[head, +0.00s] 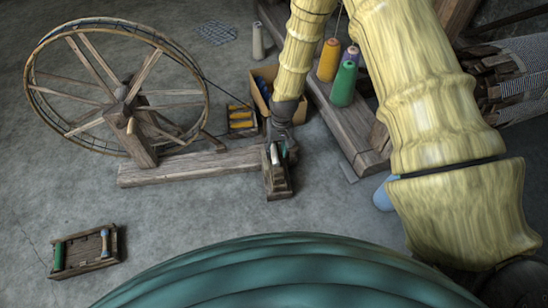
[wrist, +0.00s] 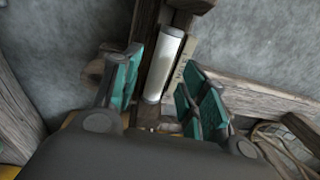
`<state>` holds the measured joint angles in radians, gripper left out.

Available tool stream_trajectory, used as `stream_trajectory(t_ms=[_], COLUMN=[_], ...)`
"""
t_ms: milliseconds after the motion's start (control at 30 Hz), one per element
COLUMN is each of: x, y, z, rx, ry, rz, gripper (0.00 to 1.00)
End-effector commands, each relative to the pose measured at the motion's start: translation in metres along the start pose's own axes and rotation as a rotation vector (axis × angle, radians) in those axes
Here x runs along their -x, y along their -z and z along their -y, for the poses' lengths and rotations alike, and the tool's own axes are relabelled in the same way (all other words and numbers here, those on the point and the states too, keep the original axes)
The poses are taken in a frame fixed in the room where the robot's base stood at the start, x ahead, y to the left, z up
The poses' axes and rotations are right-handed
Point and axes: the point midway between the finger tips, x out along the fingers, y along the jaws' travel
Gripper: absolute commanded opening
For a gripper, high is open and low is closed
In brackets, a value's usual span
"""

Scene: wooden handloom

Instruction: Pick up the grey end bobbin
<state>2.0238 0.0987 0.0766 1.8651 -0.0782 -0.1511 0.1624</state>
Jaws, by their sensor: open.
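The grey end bobbin (wrist: 165,62) is a pale cylinder in a wooden holder in the wrist view. In the head view it shows as a small pale piece (head: 275,153) on the dark block at the right end of the spinning wheel's beam. My gripper (wrist: 164,88) is open, with one teal-padded finger on each side of the bobbin and gaps visible between. In the head view my gripper (head: 284,148) is just over that end block and partly hides the bobbin. The bobbin's near end lies close to my palm.
The spinning wheel (head: 122,92) stands left on its wooden beam (head: 190,165). A cardboard box (head: 262,88) and a crate with yellow bobbins (head: 242,120) sit behind my gripper. Coloured cones (head: 344,84) stand on a beam at right. A small rack (head: 86,262) lies front left on open floor.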

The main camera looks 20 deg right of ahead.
Motion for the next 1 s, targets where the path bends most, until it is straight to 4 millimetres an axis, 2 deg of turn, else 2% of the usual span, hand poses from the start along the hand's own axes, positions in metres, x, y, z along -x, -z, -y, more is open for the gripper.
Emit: stream_trajectory(t_ms=[33,200,533,567,733,1000], x=[-0.011,-0.028,-0.032,-0.032,-0.032,-0.032], y=[-0.001,-0.001,-0.001,-0.001,-0.001,-0.001], z=[0.0,0.001,0.002,0.001,0.001,0.001], rx=[0.001,0.001,0.001,0.001,0.001,0.0], ry=[0.0,0.0,0.0,0.0,0.0,0.0], rz=[0.0,0.0,0.0,0.0,0.0,0.0], gripper=[0.43,0.43,0.43,0.39,0.08,0.07])
